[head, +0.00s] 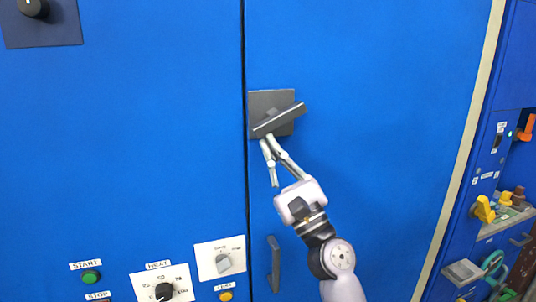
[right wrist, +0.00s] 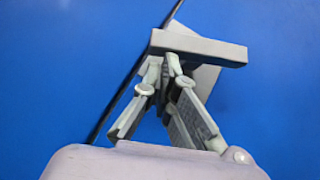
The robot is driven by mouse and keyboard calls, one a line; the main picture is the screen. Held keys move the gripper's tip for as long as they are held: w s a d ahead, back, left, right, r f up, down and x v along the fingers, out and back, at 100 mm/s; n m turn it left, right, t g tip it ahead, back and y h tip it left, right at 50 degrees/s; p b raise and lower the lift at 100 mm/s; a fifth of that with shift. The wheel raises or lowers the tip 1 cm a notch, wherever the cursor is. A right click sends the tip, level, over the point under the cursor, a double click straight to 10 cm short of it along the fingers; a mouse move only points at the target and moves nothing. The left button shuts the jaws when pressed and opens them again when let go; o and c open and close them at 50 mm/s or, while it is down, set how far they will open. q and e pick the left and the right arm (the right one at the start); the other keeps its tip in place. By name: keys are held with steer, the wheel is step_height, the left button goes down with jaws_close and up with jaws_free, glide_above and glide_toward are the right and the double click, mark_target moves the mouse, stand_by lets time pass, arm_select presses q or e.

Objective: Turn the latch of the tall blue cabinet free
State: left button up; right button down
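The latch of the tall blue cabinet (head: 390,90) is a dark grey square plate (head: 261,103) with a grey bar handle (head: 285,118) on it. The bar is tilted, its right end higher than its left. It shows close up in the right wrist view (right wrist: 205,47). My right gripper (head: 267,139) reaches up from below, its fingertips close together at the lower edge of the bar, near its left end. The tips (right wrist: 164,64) look in contact with the bar, not around it. My left gripper is not in view.
A dark vertical door handle (head: 273,262) sits below the latch. On the left panel are a green start button (head: 91,277), a heat knob (head: 164,292) and a grey switch (head: 223,263). A side panel at right carries a yellow handle (head: 484,209) and other controls.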

steer(key=shift+s+a+r, duration=0.3)
steer(key=shift+a+r, duration=0.25)
steer(key=shift+a, duration=0.3)
stand_by(0.4)
